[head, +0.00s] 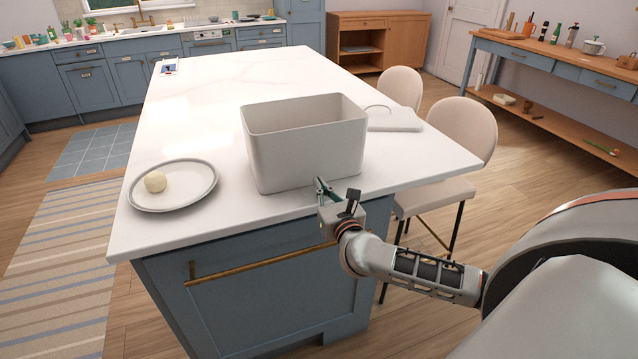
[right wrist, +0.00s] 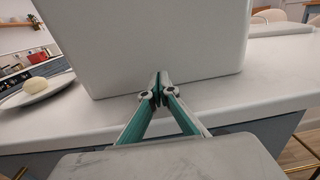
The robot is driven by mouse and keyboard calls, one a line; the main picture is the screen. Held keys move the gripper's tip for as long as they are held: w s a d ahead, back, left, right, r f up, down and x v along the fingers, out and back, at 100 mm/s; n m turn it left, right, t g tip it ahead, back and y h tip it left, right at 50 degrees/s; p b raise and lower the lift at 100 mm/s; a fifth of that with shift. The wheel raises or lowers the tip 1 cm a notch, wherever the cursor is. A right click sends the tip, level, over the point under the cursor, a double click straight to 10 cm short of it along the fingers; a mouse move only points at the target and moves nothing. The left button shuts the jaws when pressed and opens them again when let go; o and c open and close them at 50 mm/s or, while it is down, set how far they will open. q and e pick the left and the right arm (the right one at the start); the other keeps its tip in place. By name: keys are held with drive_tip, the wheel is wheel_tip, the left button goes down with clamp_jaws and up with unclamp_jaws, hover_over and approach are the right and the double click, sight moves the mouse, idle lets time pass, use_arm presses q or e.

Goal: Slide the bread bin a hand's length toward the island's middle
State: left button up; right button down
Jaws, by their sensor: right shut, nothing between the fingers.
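The bread bin (head: 305,150) is a light grey open-topped box standing upright near the front edge of the white island (head: 225,100). It looks empty in the part of its inside that shows. My right gripper (head: 320,186) is shut and empty, low in front of the bin's near wall. In the right wrist view the closed fingertips (right wrist: 158,76) point at the lower part of the bin's wall (right wrist: 165,40). They are very close to it; I cannot tell whether they touch. My left gripper is not in view.
A plate (head: 172,186) with a pale round ball (head: 155,181) lies left of the bin. A flat grey lid-like piece (head: 394,120) lies right behind it. Two chairs (head: 465,135) stand along the right side. The island top beyond the bin is mostly clear.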

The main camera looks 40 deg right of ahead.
drive_tip(key=shift+w+d, duration=0.15)
drive_tip(key=shift+w, duration=0.4)
drive_tip(key=shift+x, duration=1.8)
drive_tip(key=shift+s, duration=0.1)
